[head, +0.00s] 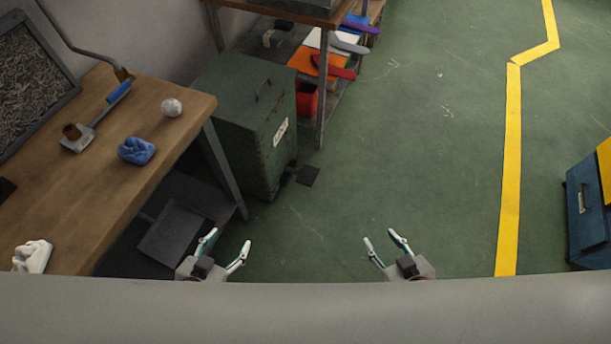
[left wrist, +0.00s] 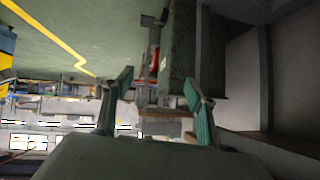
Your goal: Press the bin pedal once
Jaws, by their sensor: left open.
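A dark green metal bin (head: 240,125) with a lid handle and a white label stands on the floor beside the workbench. A small dark pedal (head: 308,175) sticks out at floor level from its right side. The bin (left wrist: 180,50) also shows in the left wrist view, which looks upside down, with a dark shape beside it that may be the pedal. My left gripper (head: 229,238) is open and empty, nearer to me than the bin and apart from it. My right gripper (head: 380,237) is open and empty, right of and nearer than the pedal.
A wooden workbench (head: 120,185) at left holds a blue cloth (head: 136,151), a whitish ball (head: 171,107) and a white bundle (head: 33,256). Shelves and a red bucket (head: 307,98) stand behind the bin. A blue cabinet (head: 588,210) is at right. The green floor between is clear.

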